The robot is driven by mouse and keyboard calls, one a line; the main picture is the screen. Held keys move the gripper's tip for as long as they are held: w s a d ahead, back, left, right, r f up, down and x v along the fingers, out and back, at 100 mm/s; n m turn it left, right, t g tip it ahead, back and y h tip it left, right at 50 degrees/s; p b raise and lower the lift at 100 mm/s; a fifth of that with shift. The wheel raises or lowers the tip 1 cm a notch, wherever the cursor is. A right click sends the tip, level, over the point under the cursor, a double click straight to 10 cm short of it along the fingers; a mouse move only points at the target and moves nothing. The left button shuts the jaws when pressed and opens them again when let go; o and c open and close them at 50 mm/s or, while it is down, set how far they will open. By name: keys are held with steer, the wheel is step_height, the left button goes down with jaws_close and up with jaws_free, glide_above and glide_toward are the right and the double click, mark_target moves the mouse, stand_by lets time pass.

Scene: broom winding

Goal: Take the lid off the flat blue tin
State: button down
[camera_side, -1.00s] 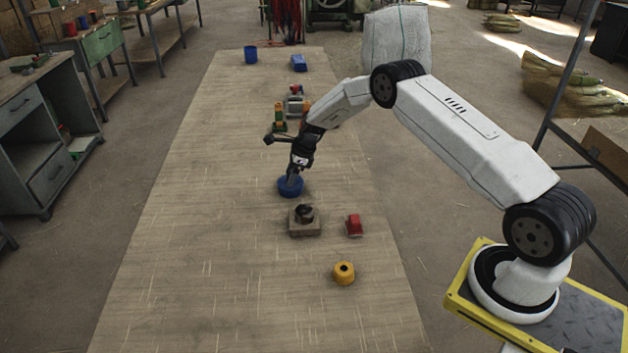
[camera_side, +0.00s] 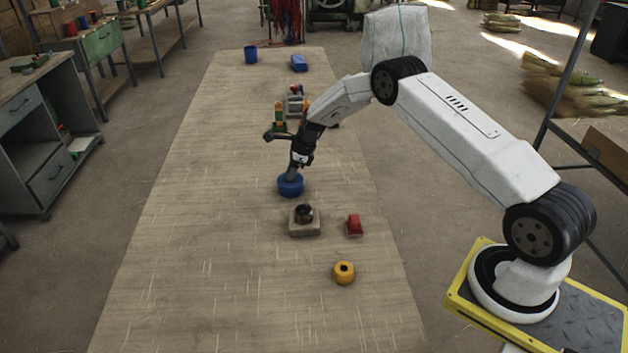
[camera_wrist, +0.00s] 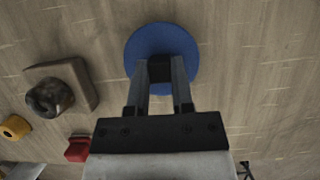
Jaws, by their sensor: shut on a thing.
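The flat blue tin (camera_side: 290,189) stands on the wooden table, below my gripper (camera_side: 291,176). In the wrist view its round blue lid (camera_wrist: 144,48) fills the space around my fingertips (camera_wrist: 160,68). My gripper is shut on a small dark knob (camera_wrist: 160,73) at the middle of the lid, one finger on each side. The blue shape looks a little taller in the side view, but I cannot make out a gap between lid and tin.
A square block with a dark ring (camera_side: 304,223) stands close in front of the tin. A red block (camera_side: 354,225) and a yellow round piece (camera_side: 344,273) lie nearer. A blue cup (camera_side: 251,55) and blue box (camera_side: 299,63) stand at the far end. The table's left side is clear.

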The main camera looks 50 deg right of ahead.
steer(key=shift+r, duration=0.5)
steer(key=s+a+r, duration=0.2)
steer(key=s+r, duration=0.9)
steer(key=s, duration=0.2)
steer(key=shift+s+a, duration=0.35)
steer(key=shift+s, duration=0.05)
steer(key=s+d+f, duration=0.1)
steer(key=s+d, duration=0.7)
steer(key=s, duration=0.1)
steer(key=shift+d+f, duration=0.3)
steer(key=shift+d, duration=0.05)
